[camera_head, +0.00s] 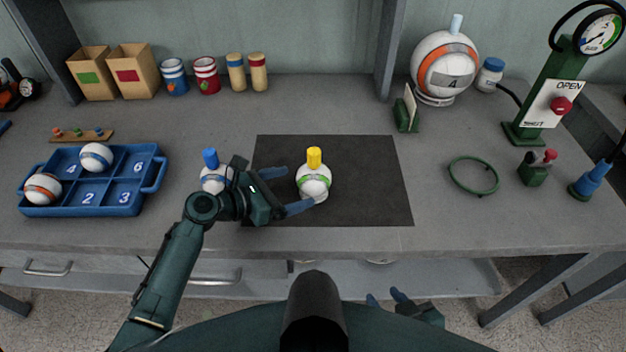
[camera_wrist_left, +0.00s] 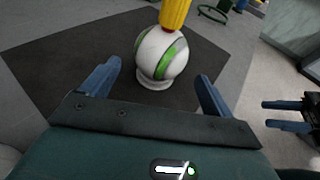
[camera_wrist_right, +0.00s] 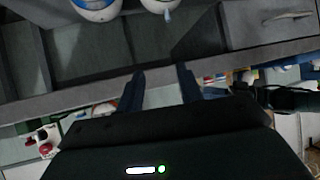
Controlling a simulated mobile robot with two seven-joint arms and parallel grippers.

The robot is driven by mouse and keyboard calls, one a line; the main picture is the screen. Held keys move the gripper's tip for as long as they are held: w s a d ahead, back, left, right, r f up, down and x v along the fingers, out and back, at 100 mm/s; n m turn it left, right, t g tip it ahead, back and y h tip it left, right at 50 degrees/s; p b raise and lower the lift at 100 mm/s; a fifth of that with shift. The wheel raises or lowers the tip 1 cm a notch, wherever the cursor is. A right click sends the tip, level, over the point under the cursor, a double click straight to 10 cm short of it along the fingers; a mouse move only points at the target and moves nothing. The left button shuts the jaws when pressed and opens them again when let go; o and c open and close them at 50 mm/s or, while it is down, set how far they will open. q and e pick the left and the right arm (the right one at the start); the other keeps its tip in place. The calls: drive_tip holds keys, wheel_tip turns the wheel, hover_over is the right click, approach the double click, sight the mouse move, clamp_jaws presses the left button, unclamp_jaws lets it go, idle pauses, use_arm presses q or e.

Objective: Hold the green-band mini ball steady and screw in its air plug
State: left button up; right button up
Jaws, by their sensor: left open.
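The green-band mini ball (camera_head: 316,188) is white and stands on a small white base on the dark mat (camera_head: 365,185). A yellow air plug (camera_head: 314,158) stands upright on its top; how deep it sits cannot be told. The ball (camera_wrist_left: 160,55) and the plug (camera_wrist_left: 175,12) also show in the left wrist view. My left gripper (camera_head: 298,190) is open, its fingers spread toward either side of the ball, without visible grip. My right gripper (camera_head: 385,297) is open and empty, low in front of the table edge; its fingers also show in the right wrist view (camera_wrist_right: 160,74).
A blue-banded ball with a blue plug (camera_head: 211,158) stands left of the mat, partly behind my left gripper. A blue numbered tray (camera_head: 122,210) holds two balls. At right are a green ring (camera_head: 455,180), a green press with gauge (camera_head: 575,75) and a large orange-banded ball (camera_head: 429,50).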

sight(299, 185)
use_arm(q)
drive_tip(key=shift+b+x, duration=0.55)
drive_tip(key=shift+x, duration=2.3)
drive_tip(key=c, duration=0.6)
drive_tip(key=o, duration=0.9)
drive_tip(key=shift+c, duration=0.2)
drive_tip(key=c, duration=0.9)
